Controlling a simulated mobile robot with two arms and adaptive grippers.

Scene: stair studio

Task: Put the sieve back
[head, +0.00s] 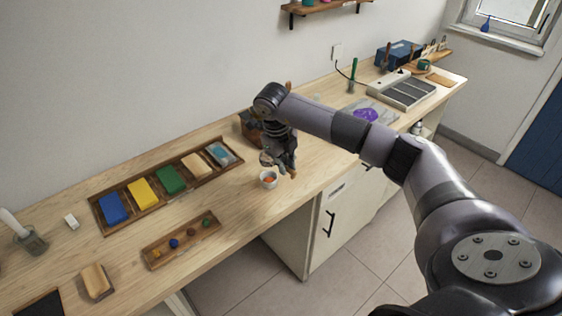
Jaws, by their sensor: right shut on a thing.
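My right gripper (284,168) is over the middle of the wooden worktop, pointing down. It is shut on what looks like the sieve (266,158), a small greyish round piece at the fingers' left side. The fingers hide most of it. A small white cup (268,180) with something orange in it stands on the worktop just below and in front of the gripper. A dark wooden box (249,126) stands behind the gripper, partly hidden by my arm. My left gripper is not in view.
A long wooden tray (98,222) holds coloured blocks at the left. A smaller tray (152,262) with several small balls lies in front of it. A glass jar (33,243) stands far left. A grey panelled device (402,91) and a purple item (366,115) are at the right.

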